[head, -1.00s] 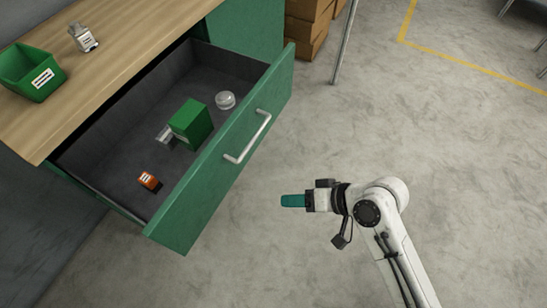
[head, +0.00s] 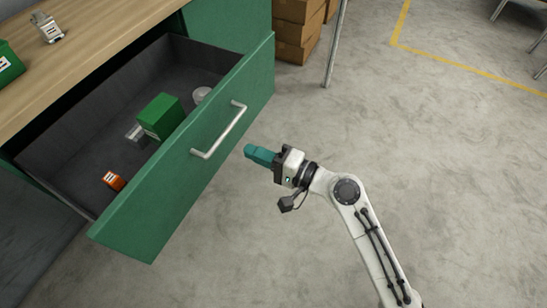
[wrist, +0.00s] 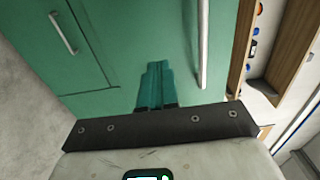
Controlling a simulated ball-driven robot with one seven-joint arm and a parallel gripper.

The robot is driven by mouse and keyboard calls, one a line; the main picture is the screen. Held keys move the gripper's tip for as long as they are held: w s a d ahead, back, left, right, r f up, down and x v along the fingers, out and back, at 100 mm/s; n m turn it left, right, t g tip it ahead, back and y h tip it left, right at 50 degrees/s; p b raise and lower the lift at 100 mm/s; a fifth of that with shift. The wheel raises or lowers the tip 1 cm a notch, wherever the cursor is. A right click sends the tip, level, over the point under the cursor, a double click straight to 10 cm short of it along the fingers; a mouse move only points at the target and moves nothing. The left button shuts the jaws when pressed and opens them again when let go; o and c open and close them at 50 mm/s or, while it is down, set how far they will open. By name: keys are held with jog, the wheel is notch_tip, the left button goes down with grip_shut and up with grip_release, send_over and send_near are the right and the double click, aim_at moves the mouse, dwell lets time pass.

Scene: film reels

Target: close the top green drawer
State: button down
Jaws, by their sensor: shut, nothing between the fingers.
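The top green drawer (head: 165,190) is pulled out in the head view, with a grey bar handle (head: 219,131) on its front. The handle also shows in the wrist view (wrist: 203,45). Inside the drawer lie a green box (head: 161,116), a clear round item (head: 201,94), a small metallic item (head: 136,134) and a small orange item (head: 113,181). My gripper (head: 249,151) has teal fingers, shut and empty, just right of the handle and pointing at the drawer front. In the wrist view my fingers (wrist: 155,80) lie beside the handle; contact cannot be told.
The wooden worktop (head: 90,52) above carries a green bin (head: 8,66) and a small metallic item (head: 46,27). Cardboard boxes (head: 297,30) and a metal post (head: 336,45) stand behind. The grey floor (head: 430,170) on the right is clear.

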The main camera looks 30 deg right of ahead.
jog(key=x, duration=0.6)
jog(key=shift+w+a, duration=0.25)
